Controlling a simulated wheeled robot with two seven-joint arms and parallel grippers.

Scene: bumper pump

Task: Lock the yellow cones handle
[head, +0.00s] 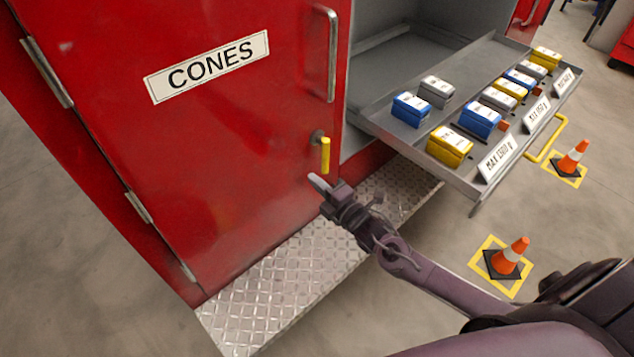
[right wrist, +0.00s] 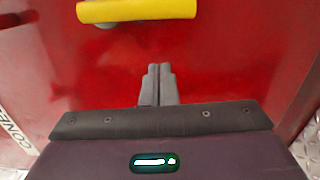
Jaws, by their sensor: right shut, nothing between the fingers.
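The yellow handle (head: 325,155) is on the red CONES door (head: 230,150), near its right edge below the long metal pull bar. In the head view it hangs about vertical from a dark round mount. It also shows in the right wrist view (right wrist: 137,11) as a yellow bar across the top. My right gripper (head: 316,182) is just below the handle in the head view, apart from it. Its fingers (right wrist: 157,80) are together and empty, pointing toward the door. The door looks shut. My left gripper is not in view.
An open metal drawer (head: 395,135) with blue, grey and yellow boxes sticks out right of the door. A tread-plate step (head: 290,275) runs below the door. Two orange cones (head: 511,255) stand on the floor in yellow squares at right.

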